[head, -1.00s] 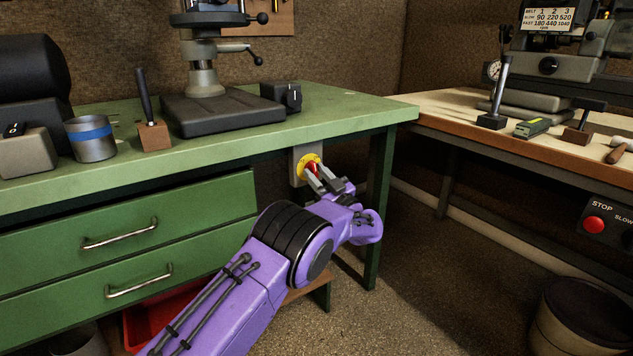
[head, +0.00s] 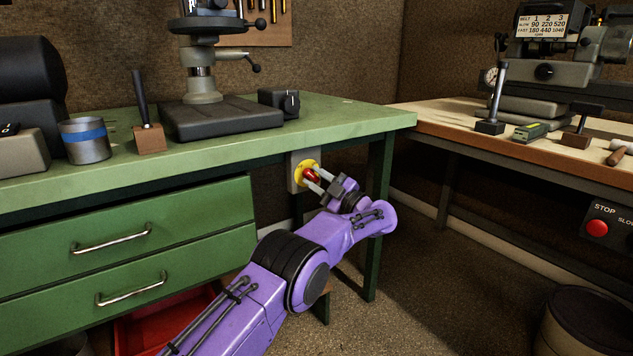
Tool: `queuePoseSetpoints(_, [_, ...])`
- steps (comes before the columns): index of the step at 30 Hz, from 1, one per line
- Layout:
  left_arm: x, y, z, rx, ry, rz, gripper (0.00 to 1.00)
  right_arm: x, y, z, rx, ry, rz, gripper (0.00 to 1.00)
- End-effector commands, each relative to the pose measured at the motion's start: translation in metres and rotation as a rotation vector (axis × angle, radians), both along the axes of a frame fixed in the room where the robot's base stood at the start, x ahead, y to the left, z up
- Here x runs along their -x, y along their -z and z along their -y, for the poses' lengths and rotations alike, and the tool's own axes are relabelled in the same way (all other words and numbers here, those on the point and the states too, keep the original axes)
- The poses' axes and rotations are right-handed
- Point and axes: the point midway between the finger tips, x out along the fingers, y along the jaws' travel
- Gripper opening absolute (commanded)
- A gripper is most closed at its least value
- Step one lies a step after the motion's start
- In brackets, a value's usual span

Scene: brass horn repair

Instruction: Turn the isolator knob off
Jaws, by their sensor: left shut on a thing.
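The isolator knob (head: 312,175) is red and sits on a round yellow plate (head: 300,167) on a grey box (head: 293,183), below the top of the green bench. My left gripper (head: 314,178) reaches in from the lower right of the knob, with its fingers on either side of it, shut on it. The fingers and wrist hide part of the knob and plate, so I cannot read the knob's exact angle. My right gripper is not in view.
The green bench (head: 230,152) has two drawers at left and a leg (head: 378,215) right of the knob. A drill press (head: 220,118) stands on it. A second bench (head: 460,128) is at right, with a red stop button (head: 597,228) below. Floor between benches is clear.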

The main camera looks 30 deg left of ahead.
Motion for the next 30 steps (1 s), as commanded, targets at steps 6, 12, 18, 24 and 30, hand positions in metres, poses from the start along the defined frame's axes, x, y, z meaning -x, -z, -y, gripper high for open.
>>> queuePoseSetpoints(6, [0.000,0.003,0.001,0.009,-0.001,0.007,0.03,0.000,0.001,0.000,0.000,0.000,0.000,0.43])
queuePoseSetpoints(12, [0.000,0.003,0.001,0.009,-0.001,0.007,0.03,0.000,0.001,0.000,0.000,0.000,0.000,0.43])
queuePoseSetpoints(18, [0.000,0.002,0.000,0.007,-0.001,0.007,0.43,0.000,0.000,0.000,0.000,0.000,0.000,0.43])
queuePoseSetpoints(24, [0.000,0.001,0.004,0.004,0.000,0.008,0.43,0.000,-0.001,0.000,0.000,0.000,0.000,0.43])
queuePoseSetpoints(30, [0.003,0.010,0.042,0.004,0.004,0.006,0.43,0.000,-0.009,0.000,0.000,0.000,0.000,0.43])
